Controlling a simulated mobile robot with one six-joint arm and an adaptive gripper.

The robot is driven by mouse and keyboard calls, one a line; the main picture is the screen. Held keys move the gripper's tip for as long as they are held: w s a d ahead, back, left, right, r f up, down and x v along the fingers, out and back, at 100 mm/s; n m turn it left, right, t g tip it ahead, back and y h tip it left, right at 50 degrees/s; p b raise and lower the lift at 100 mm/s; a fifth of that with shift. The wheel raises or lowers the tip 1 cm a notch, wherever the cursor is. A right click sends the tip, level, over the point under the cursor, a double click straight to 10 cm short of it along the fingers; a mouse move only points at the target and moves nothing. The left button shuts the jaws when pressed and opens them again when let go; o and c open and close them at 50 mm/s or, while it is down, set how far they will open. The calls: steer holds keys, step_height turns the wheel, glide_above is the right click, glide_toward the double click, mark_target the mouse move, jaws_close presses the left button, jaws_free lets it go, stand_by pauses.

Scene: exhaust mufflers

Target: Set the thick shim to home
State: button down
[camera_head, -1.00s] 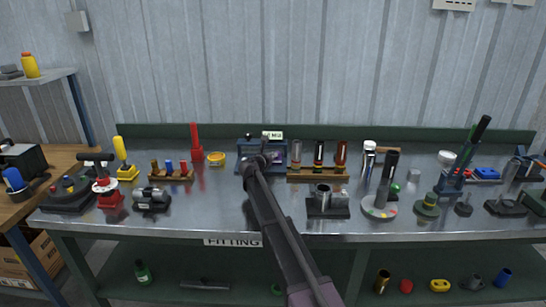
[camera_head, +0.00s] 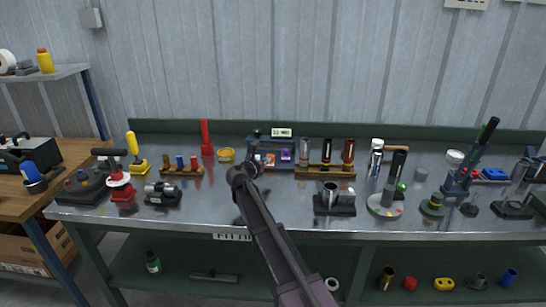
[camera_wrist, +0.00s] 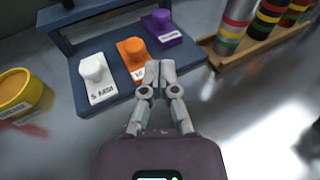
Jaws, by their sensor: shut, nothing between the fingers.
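A blue stand (camera_wrist: 93,117) with a blue frame at its back holds three shim-like plates with round knobs: a white one (camera_wrist: 96,80), an orange one (camera_wrist: 134,58) and a purple one (camera_wrist: 165,29). Their small labels are too blurred to read surely, so I cannot tell which is the thick shim. In the head view the orange plate (camera_head: 269,159) and purple plate (camera_head: 286,155) show. My gripper (camera_wrist: 160,66) is shut and empty, its tips above the stand's front edge, near the orange plate. In the head view my gripper (camera_head: 240,171) is at the stand's left front. No place marked home is readable.
A yellow tin (camera_wrist: 20,92) stands left of the stand. A wooden rack (camera_head: 325,172) with several ringed posts stands to the right. A dark block with a metal cylinder (camera_head: 330,190) is at the right front. Bare metal bench top lies in front of the stand.

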steer(key=shift+v, duration=0.9)
